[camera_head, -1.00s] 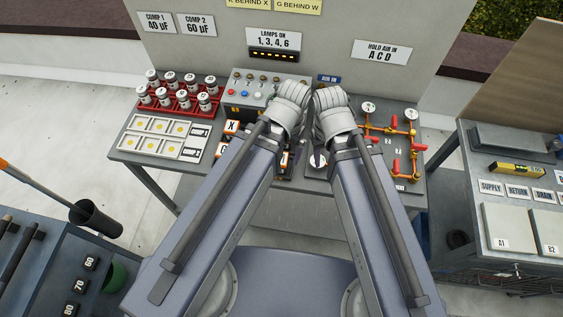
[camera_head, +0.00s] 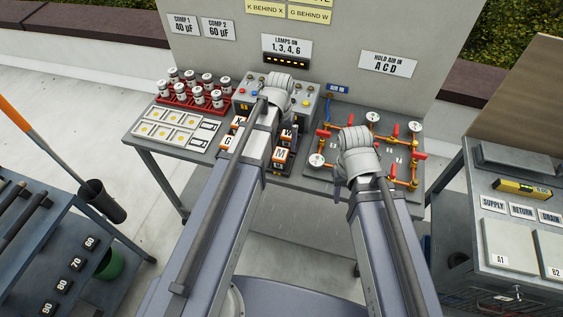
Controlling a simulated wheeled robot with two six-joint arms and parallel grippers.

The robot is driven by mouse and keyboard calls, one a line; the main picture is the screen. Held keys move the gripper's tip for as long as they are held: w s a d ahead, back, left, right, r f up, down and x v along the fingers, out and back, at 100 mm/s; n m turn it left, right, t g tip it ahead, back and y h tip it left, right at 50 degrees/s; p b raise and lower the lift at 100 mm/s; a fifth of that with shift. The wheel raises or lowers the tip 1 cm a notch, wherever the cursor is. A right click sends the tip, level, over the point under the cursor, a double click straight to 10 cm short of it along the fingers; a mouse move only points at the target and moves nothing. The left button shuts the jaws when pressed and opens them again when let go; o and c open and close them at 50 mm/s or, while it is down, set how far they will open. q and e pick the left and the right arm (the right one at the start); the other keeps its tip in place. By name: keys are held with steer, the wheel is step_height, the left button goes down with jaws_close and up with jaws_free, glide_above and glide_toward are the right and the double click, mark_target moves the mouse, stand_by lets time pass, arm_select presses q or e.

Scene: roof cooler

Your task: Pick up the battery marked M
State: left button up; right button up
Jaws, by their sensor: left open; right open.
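The battery marked M (camera_head: 280,155) is a small orange and black block with a white label. It stands near the front edge of the grey bench, in front of the battery marked W (camera_head: 287,134). The batteries G (camera_head: 229,141) and K (camera_head: 238,121) are to the left, partly behind my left arm. My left gripper (camera_head: 270,106) is above the bench between these pairs; its wrist shows, but its fingers are mostly hidden by my arm. My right gripper (camera_head: 340,184) is right of M, by the valve panel, with only a sliver of finger showing. Both are open and apart from M.
A red rack of white capacitors (camera_head: 187,99) and a white tray (camera_head: 175,132) are at the bench's left. A lamp box (camera_head: 303,98) stands behind the batteries. Orange pipes with red valves (camera_head: 395,160) and gauges fill the right. Side tables flank the bench.

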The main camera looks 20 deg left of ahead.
mark_target(280, 153)
arm_select(q)
steer(key=shift+f+b, duration=0.3)
steer(key=shift+f, duration=0.45)
arm_select(e)
steer(key=shift+f, duration=0.7)
steer(key=shift+f, duration=0.1)
arm_select(q)
step_height(280, 153, down, 5)
steer(key=b, duration=0.5)
steer(key=shift+w+d+f, duration=0.1)
steer(key=shift+f, duration=0.05)
arm_select(e)
step_height(280, 153, down, 5)
arm_select(q)
steer(key=shift+c, duration=0.3)
jaws_close()
